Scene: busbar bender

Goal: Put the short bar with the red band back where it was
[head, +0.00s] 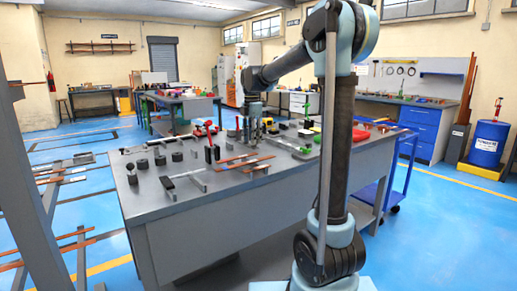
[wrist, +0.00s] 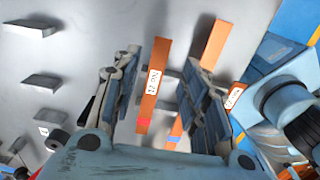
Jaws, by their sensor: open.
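In the wrist view, a flat copper bar with a white label (wrist: 158,62) and a red band (wrist: 143,122) near its lower end lies in the gap between my fingers. A second copper bar (wrist: 214,45) with a blue band near its lower end lies to its right, partly hidden by the right finger. My gripper (wrist: 160,100) is open, with one finger on each side of the red-banded bar. I cannot tell how far the bar is below the fingertips. In the head view my gripper (head: 251,136) is over the grey table (head: 165,218), behind the copper bars.
Copper bars (head: 238,159) rest on low grey supports near the table's front edge. Grey plates (wrist: 41,80) show left of my fingers. A blue cart (head: 392,180) stands right of the table.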

